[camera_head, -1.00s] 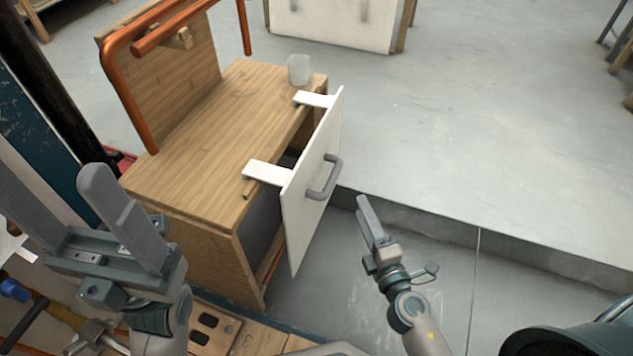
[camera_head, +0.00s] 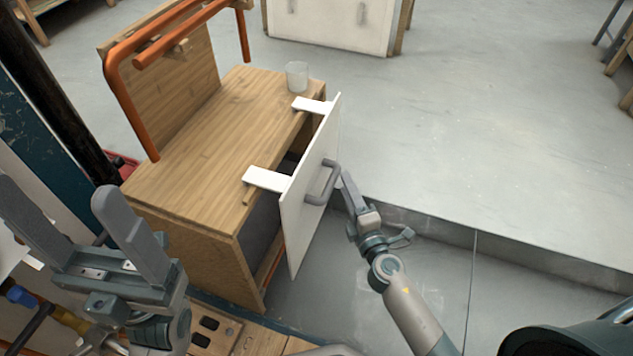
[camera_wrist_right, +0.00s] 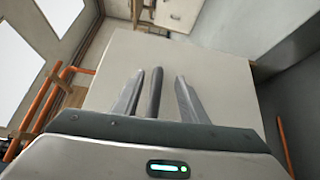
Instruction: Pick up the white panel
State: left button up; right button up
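The white panel (camera_head: 303,218) stands upright at the front of the wooden cabinet, with two white arms resting over the cabinet top. A grey handle (camera_head: 325,184) is on its outer face. My right gripper (camera_head: 344,182) is at the handle, with its fingertips close to the panel. In the right wrist view the handle (camera_wrist_right: 155,93) lies between the two spread fingers, with gaps on both sides, and the panel (camera_wrist_right: 225,92) fills the middle. My left gripper (camera_head: 62,205) is open and empty at the lower left, apart from the panel.
The wooden cabinet (camera_head: 205,145) carries an orange pipe (camera_head: 125,100) on its backboard and a pale cup (camera_head: 297,75) near the panel's far arm. A low floor step (camera_head: 430,222) runs behind my right arm. The floor right of the panel is clear.

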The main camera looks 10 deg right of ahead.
aim_at(336, 165)
jog(key=w, duration=0.2)
jog(key=shift+w+a, duration=0.1)
jog(key=shift+w, duration=0.3)
jog(key=shift+w+a+r, duration=0.1)
jog(key=shift+w+a, duration=0.15)
jog(key=shift+w, duration=1.05)
jog(key=shift+w+a, duration=0.2)
jog(key=shift+w, duration=1.05)
grip_shut()
